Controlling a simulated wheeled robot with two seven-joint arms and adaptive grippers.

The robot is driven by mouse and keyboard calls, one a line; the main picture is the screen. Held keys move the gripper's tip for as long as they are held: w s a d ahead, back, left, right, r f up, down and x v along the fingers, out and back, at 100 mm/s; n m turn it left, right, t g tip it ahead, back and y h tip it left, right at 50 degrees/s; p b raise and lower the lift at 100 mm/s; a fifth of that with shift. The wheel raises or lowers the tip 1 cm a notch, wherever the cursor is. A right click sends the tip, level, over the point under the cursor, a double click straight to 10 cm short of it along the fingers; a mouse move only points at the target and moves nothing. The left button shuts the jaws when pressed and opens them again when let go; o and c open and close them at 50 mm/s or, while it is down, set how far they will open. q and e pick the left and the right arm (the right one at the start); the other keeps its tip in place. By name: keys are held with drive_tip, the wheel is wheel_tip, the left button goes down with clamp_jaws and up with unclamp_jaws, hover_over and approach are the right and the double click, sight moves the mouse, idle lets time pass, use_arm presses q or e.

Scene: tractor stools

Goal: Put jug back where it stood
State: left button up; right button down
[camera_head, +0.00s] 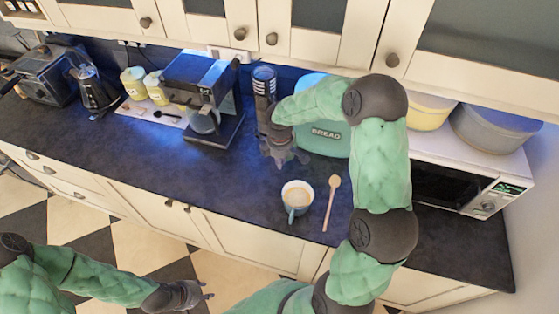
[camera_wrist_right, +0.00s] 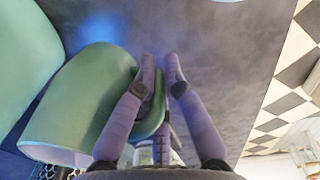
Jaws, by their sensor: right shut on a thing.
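My right gripper (camera_head: 287,158) is low over the counter in front of the bread bin (camera_head: 335,148). In the right wrist view its fingers (camera_wrist_right: 160,72) are shut on a narrow green handle-like strip. This strip appears to belong to a rounded green thing with a pale rim, which I take for the jug (camera_wrist_right: 85,100). I cannot clearly make out the jug in the head view, and I cannot tell whether it touches the counter. My left gripper (camera_head: 206,291) looks open and empty, over the floor in front of the cabinets.
A mug (camera_head: 297,196) and wooden spoon (camera_head: 331,203) lie near the counter's front edge. A coffee machine (camera_head: 195,85) with a glass pot and a dark cylinder (camera_head: 263,82) stand behind. A microwave (camera_head: 446,188) is at the right. The counter's left-middle front (camera_head: 150,160) is clear.

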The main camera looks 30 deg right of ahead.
idle(0.3)
drive_tip(key=shift+f+b, duration=2.35)
drive_tip(key=shift+f, duration=1.05)
drive_tip(key=shift+f+b, duration=0.4)
drive_tip(key=shift+f, duration=0.25)
drive_tip(key=c, duration=1.3)
unclamp_jaws()
drive_tip(key=shift+o, duration=0.2)
drive_tip(key=shift+r, duration=0.2)
drive_tip(key=shift+s+a+r+p, duration=0.1)
drive_tip(key=shift+r+p, duration=2.5)
drive_tip(key=shift+r, duration=0.75)
